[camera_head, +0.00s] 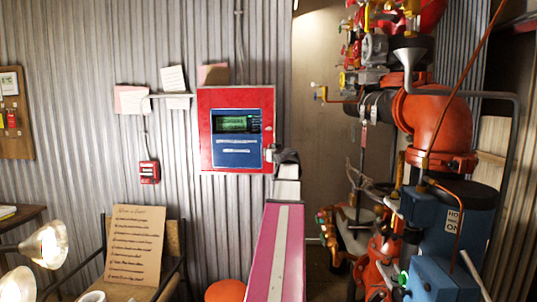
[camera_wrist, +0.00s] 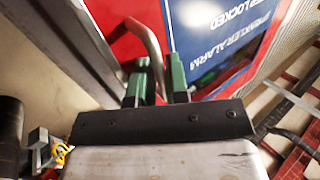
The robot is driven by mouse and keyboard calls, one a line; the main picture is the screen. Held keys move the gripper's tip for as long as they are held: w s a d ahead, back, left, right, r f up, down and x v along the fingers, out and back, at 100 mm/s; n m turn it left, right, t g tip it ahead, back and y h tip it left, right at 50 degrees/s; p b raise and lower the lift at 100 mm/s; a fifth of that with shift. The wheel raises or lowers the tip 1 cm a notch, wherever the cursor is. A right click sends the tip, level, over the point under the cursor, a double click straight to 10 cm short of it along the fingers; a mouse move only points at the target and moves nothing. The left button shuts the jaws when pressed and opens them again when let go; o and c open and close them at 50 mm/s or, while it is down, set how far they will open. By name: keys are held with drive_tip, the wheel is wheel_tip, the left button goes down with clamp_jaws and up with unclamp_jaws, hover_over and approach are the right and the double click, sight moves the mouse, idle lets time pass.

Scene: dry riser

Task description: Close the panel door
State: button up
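The red wall panel (camera_head: 206,130) hangs on the corrugated wall in the middle of the head view. Its blue inner face (camera_head: 236,160) carries a green-lit display and white lettering. The red door front looks flat with the panel; I cannot tell whether a narrow gap is left at its edge. My gripper (camera_head: 273,154) is at the panel's right edge. In the wrist view, the curved metal handle (camera_wrist: 149,42) on the red front (camera_wrist: 110,22) runs down between the green fingers of my gripper (camera_wrist: 160,72). The fingers are close on either side of it.
Red and blue riser pipes (camera_head: 440,130) stand to the right of my arm. A small red alarm box (camera_head: 149,172) and paper notes (camera_head: 174,80) are on the wall to the left. A chair with a cardboard sign (camera_head: 135,245) and lamps (camera_head: 45,243) stand lower left.

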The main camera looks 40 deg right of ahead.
drive_tip(key=shift+d, duration=0.2)
drive_tip(key=s+a, duration=0.1)
drive_tip(key=s, duration=0.9)
drive_tip(key=shift+s+a, duration=0.2)
drive_tip(key=shift+s, duration=0.2)
drive_tip(key=shift+a, duration=0.1)
drive_tip(key=w+a+f+n+g+y, duration=0.1)
drive_tip(key=w+a+f+g+y, duration=0.25)
drive_tip(key=a+f, duration=1)
drive_tip(key=w+a+f+g+y, duration=0.2)
drive_tip(key=w+a+f+g, duration=0.25)
drive_tip(key=a+f, duration=0.9)
drive_tip(key=s+a+f+g+h, duration=0.2)
drive_tip(key=s+a+f+g, duration=0.3)
drive_tip(key=a+f, duration=0.6)
drive_tip(key=s+a+f+g+h, duration=0.1)
drive_tip(key=s+a+f+g, duration=0.4)
drive_tip(key=s+a+f, duration=0.4)
wheel_tip(320, 180, down, 5)
drive_tip(key=a, duration=0.3)
drive_tip(key=shift+s+r+h, duration=0.2)
drive_tip(key=shift+s+h, duration=0.1)
drive_tip(key=shift+h, duration=0.05)
